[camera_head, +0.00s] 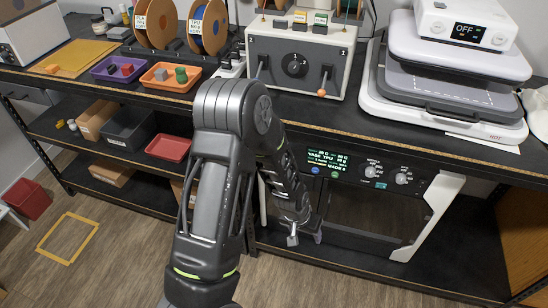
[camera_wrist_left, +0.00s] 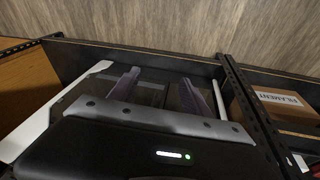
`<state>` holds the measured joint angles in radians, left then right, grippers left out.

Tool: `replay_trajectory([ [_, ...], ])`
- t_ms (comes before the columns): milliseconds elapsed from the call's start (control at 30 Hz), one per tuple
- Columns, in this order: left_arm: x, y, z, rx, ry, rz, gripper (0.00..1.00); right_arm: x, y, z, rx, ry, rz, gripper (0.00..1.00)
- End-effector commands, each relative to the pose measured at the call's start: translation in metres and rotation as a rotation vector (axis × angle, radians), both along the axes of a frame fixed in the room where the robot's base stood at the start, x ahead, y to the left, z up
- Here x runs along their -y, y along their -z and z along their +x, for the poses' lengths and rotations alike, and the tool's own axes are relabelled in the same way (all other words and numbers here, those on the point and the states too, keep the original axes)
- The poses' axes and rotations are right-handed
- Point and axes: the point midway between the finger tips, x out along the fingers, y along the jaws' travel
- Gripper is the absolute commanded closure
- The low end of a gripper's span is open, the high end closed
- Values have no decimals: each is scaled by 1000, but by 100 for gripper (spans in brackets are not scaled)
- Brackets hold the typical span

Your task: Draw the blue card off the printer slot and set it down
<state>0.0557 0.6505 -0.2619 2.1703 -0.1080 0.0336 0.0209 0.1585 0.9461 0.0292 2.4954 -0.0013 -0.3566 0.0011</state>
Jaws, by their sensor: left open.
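The printer (camera_head: 375,215) stands under the bench, with a dark front, white side frames and a lit display. A small blue-cyan piece (camera_head: 381,186) shows on its front panel below the knobs; I cannot tell for sure that it is the card, and no slot is clear. My left gripper (camera_head: 305,238) is in front of the printer's left part, lower than and left of that piece. In the left wrist view the gripper (camera_wrist_left: 158,92) has its two purple fingers apart with nothing between them. No blue card is clear there. My right gripper is not in view.
The bench above holds a grey control box (camera_head: 298,62) with levers, a heat press (camera_head: 445,75), filament spools (camera_head: 208,25), a purple tray (camera_head: 118,69) and an orange tray (camera_head: 170,77). A red tray (camera_head: 168,148) sits on the shelf below. A yellow square (camera_head: 67,238) marks open floor.

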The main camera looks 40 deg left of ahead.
Motion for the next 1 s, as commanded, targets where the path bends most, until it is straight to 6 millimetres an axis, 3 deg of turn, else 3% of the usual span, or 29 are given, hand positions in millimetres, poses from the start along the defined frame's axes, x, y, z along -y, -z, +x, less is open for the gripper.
replay_trajectory([
  [33,-31,-25,25,37,-23,38,44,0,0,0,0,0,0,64],
  [100,-70,-56,48,64,-56,83,44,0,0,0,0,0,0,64],
  [200,-118,-98,67,95,-102,135,44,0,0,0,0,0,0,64],
  [333,-159,-137,76,115,-146,177,44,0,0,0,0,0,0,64],
  [533,-178,-155,78,120,-168,196,44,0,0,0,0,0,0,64],
  [1000,-178,-143,81,117,-166,196,44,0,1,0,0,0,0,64],
])
